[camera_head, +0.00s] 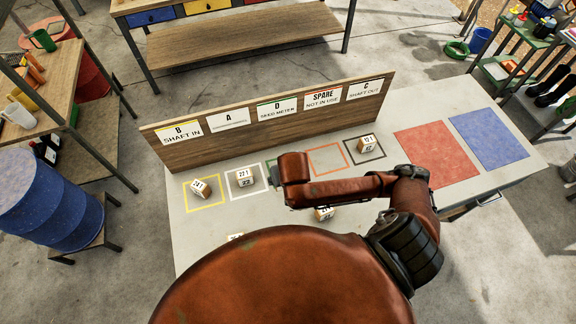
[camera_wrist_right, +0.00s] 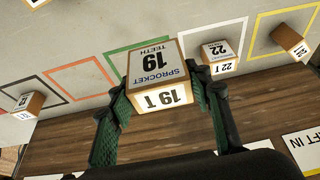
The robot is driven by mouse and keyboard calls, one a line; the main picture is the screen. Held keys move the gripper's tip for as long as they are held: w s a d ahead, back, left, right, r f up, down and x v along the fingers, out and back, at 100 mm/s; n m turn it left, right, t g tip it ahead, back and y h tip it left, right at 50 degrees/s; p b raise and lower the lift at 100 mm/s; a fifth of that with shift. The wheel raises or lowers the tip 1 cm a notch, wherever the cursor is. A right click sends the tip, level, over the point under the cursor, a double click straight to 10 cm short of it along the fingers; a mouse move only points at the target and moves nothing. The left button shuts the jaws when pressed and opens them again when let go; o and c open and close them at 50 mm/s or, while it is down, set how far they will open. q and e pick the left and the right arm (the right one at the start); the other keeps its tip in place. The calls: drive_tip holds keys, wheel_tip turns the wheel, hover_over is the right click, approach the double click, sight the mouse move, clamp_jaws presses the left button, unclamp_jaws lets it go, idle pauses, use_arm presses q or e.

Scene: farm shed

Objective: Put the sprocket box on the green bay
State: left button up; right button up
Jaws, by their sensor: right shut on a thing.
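The sprocket box (camera_wrist_right: 160,62), a wood and white block marked 19 TEETH, sits between the green finger pads of my right gripper (camera_wrist_right: 160,92) in the right wrist view. The gripper is shut on it. Behind the box is the green bay outline (camera_wrist_right: 136,42), partly covered by it. I cannot tell whether the box touches the table. In the head view only a sliver of the green bay (camera_head: 267,178) shows; my right arm hides the rest, along with the gripper and box. My left gripper is not in view.
The yellow bay (camera_head: 188,206), white bay (camera_head: 228,192) and black bay (camera_head: 348,160) each hold a box. The orange bay (camera_head: 327,158) looks empty. A wooden sign board (camera_head: 270,142) stands behind the bays. A loose box (camera_head: 324,214) lies in front; red and blue mats are at right.

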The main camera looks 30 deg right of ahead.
drive_tip(key=w+d+f, duration=0.2)
drive_tip(key=w+f, duration=0.1)
drive_tip(key=w+d+f+b, duration=0.1)
drive_tip(key=w+d+f, duration=0.2)
drive_tip(key=w, duration=0.1)
drive_tip(key=w+d+f+b, duration=0.1)
drive_tip(key=w+d+f, duration=0.2)
drive_tip(key=shift+w+f, duration=0.3)
drive_tip(key=shift+w, duration=0.05)
drive_tip(key=shift+w+d+f, duration=0.1)
drive_tip(key=shift+f, duration=0.1)
wheel_tip(320, 180, down, 3)
drive_tip(key=shift+w+d+f, duration=0.1)
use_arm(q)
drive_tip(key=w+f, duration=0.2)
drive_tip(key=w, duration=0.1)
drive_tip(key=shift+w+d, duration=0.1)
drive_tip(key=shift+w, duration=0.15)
use_arm(e)
drive_tip(key=shift+f, duration=0.15)
